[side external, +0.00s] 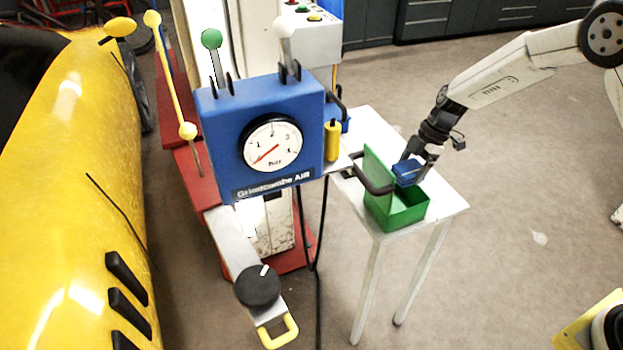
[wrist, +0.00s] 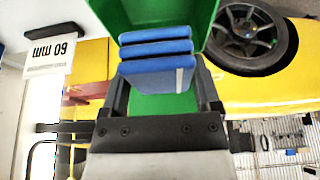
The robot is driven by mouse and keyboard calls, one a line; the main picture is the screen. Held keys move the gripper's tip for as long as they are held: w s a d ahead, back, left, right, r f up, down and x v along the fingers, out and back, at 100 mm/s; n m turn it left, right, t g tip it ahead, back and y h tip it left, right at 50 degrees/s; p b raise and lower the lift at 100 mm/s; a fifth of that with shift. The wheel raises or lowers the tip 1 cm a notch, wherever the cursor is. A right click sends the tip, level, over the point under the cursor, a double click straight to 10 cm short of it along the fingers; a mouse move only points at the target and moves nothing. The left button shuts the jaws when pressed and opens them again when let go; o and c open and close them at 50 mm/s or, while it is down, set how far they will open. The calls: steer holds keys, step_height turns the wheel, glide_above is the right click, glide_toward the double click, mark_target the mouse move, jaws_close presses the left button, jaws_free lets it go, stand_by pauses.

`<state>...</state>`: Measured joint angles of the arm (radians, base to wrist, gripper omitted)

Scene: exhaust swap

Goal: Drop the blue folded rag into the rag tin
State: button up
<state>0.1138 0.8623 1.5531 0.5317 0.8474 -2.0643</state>
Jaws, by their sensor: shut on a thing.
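The blue folded rag (side external: 408,172) is held between the fingers of my gripper (side external: 412,163), just above the green rag tin (side external: 409,212). The tin stands on a small white table with its lid (side external: 378,180) raised on the left side. In the wrist view the rag (wrist: 156,68) shows as several stacked blue layers between my gripper's fingers (wrist: 160,85). Green surfaces of the tin (wrist: 188,16) show behind and below it. My gripper is shut on the rag. I cannot tell whether the rag's lower edge is inside the tin's rim.
The white table (side external: 450,196) has bare top around the tin. A blue gauge box (side external: 215,125) with a black hose stands close on the left. A yellow car (side external: 60,200) fills the far left. Open floor lies to the right.

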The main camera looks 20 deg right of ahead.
steer(key=shift+f, duration=2.15)
steer(key=o, duration=0.9)
steer(key=shift+v, duration=3.9)
